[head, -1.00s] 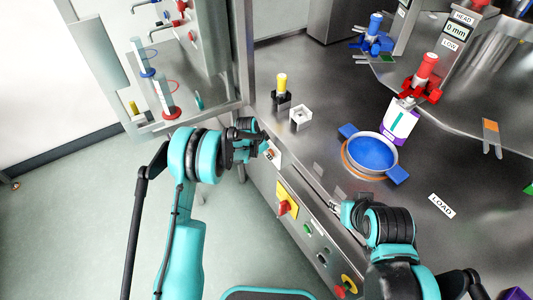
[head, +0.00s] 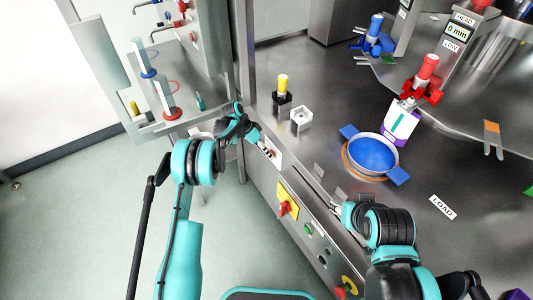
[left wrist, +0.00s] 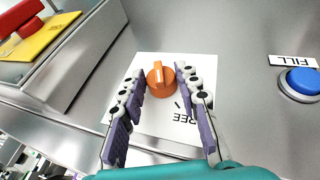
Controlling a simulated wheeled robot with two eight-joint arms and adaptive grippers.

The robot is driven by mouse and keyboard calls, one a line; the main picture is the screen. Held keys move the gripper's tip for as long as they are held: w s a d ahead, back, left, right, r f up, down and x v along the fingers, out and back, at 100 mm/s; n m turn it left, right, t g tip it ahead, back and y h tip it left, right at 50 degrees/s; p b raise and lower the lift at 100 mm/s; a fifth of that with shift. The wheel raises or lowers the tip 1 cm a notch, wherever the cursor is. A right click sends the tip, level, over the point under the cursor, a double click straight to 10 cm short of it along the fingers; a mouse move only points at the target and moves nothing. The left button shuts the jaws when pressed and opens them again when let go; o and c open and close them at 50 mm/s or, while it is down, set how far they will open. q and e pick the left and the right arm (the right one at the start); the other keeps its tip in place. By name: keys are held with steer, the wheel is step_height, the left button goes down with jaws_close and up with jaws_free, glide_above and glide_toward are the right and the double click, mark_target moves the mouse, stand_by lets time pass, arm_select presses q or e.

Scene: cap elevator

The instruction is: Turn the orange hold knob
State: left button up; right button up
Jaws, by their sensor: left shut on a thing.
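The orange hold knob (left wrist: 161,79) sits on a white label plate on a steel panel, with its raised grip pointing up in the left wrist view. Upside-down lettering, partly hidden, shows below it. My left gripper (left wrist: 161,72) has a finger on each side of the knob and is shut on it. In the head view my left gripper (head: 267,149) is at the upper end of the cabinet's front panel and covers the knob. My right gripper (head: 336,207) is by the console's front edge, and its fingers are too small to judge.
A blue button (left wrist: 302,82) labelled FILL is on the panel, right in the left wrist view. A red switch on a yellow plate (head: 288,200) is further along the front. A blue round dish (head: 373,153) and a yellow-topped post (head: 282,88) are on the steel top.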

arm_select(q)
steer(key=shift+w+a+f+g+h, duration=0.1)
steer(key=shift+w+g+h, duration=0.05)
steer(key=shift+g+h, duration=0.35)
stand_by(0.3)
steer(key=o, duration=1.2)
steer(key=shift+c, duration=0.2)
step_height(320, 180, up, 10)
